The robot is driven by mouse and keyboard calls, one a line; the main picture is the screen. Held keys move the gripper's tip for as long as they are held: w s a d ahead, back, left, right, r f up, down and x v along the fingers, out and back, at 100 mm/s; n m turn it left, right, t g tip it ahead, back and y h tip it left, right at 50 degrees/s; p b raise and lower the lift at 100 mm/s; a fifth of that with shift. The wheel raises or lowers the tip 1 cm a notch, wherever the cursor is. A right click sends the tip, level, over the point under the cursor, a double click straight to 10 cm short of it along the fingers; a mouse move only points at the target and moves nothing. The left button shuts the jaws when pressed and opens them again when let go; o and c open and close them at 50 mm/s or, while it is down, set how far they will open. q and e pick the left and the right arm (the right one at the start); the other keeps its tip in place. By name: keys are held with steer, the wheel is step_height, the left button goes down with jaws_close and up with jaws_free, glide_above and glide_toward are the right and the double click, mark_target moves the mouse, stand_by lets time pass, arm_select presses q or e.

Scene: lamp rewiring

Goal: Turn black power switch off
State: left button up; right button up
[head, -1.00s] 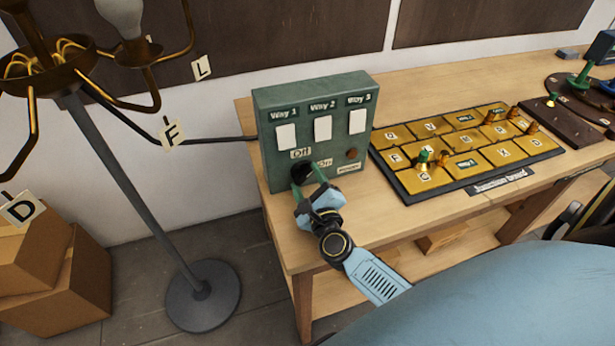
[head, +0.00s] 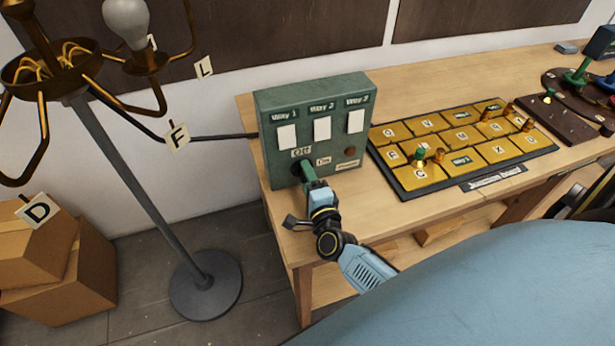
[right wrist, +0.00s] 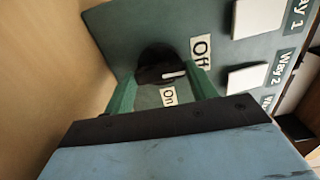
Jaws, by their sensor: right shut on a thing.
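The black power switch (right wrist: 150,73) is a round knob with a white mark, on the front of the green box (head: 268,130). In the right wrist view, its white mark lies between the "Off" label (right wrist: 200,50) and the "On" label (right wrist: 168,97). My right gripper (head: 304,174) is at the box's lower left front. Its green fingers (right wrist: 160,80) stand on either side of the knob and are shut on it. In the head view, the fingers hide most of the knob. My left gripper is not in view.
The box stands on a wooden table (head: 240,110), with white switches and a small brown button (head: 350,151). A gold-tiled board (head: 425,178) with pegs lies to its right. A lamp stand (head: 205,290) and cardboard boxes (head: 60,275) are on the left.

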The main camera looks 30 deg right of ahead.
steer(key=shift+n, duration=0.3)
steer(key=o, duration=1)
steer(key=v, duration=1.3)
steer(key=shift+s+a+b, duration=0.15)
steer(key=shift+b, duration=0.25)
